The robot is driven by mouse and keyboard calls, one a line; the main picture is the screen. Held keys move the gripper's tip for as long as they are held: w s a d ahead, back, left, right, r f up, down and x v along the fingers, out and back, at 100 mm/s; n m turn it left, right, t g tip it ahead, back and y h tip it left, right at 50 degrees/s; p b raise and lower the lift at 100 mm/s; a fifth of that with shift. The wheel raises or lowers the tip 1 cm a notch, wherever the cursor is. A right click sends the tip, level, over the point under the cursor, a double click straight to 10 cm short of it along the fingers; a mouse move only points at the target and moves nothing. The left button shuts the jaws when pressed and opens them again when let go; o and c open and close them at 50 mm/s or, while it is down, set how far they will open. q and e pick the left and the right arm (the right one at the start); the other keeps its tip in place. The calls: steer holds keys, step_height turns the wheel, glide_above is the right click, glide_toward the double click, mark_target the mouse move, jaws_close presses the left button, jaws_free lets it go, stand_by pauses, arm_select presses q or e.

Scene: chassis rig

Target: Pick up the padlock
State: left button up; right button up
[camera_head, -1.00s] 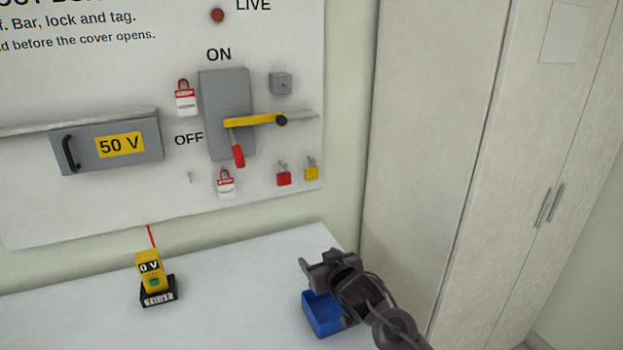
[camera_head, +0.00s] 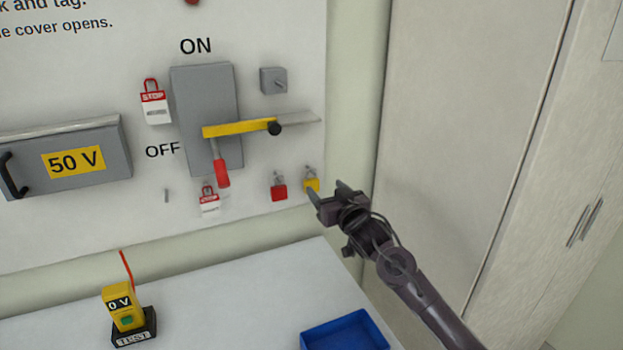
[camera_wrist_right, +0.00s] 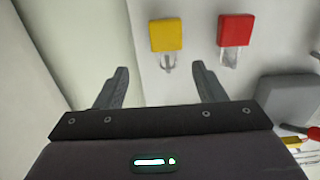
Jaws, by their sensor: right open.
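Two padlocks hang on the white board: a red padlock (camera_head: 279,193) and, to its right, a yellow padlock (camera_head: 312,186). My right gripper (camera_head: 328,191) is open and empty, close to the yellow padlock and partly over it in the head view. In the right wrist view, which shows the board upside down, the yellow padlock (camera_wrist_right: 166,36) lies ahead of the gap between the open fingers (camera_wrist_right: 160,70). The red padlock (camera_wrist_right: 235,30) is to the right of that gap. Neither is between the fingers. My left gripper is out of view.
A grey switch box (camera_head: 205,115) with a yellow bar (camera_head: 240,128) and red handle (camera_head: 222,173) is left of the padlocks. STOP tags (camera_head: 155,108) hang beside it. A blue bin (camera_head: 345,332) and a yellow tester (camera_head: 124,305) stand on the table. A tall cabinet (camera_head: 450,120) is at right.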

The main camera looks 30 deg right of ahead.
mark_target(311, 180)
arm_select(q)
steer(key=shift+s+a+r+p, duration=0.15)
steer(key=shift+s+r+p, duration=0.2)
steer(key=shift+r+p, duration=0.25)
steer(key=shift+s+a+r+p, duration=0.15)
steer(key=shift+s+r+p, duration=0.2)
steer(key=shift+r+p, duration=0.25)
arm_select(e)
steer(key=w, duration=0.6)
steer(key=shift+a, duration=0.3)
steer(key=shift+c, duration=1.3)
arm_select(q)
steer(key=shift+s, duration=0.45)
arm_select(e)
steer(key=c, duration=0.9)
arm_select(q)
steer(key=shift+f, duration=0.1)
arm_select(e)
steer(key=shift+o, duration=0.2)
steer(key=shift+w, duration=0.1)
